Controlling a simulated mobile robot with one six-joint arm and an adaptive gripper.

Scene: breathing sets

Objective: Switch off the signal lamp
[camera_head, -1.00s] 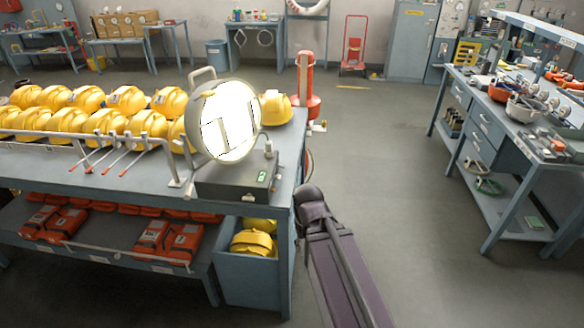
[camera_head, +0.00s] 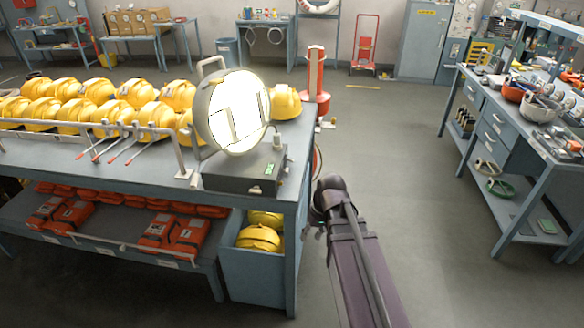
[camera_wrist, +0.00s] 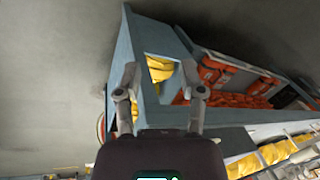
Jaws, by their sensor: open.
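The signal lamp (camera_head: 233,112) stands at the right end of the workbench, its round face glowing bright white. Its dark base box (camera_head: 240,172) has a small green-lit switch (camera_head: 269,168) on the front right and a knob or plug on top. The lamp is not clearly visible in the wrist view. My gripper shows in the wrist view (camera_wrist: 160,88), its two fingers spread apart with nothing between them. In the head view my arm is to the right of the bench, below and right of the lamp; the fingertips are mostly hidden there.
Rows of yellow helmets (camera_head: 75,113) fill the workbench (camera_head: 100,152) left of the lamp, behind a metal rail. Orange packs (camera_head: 175,236) lie on the lower shelf. A red post (camera_head: 316,75) stands behind the bench's right end. The floor (camera_head: 400,160) toward the right-hand table is clear.

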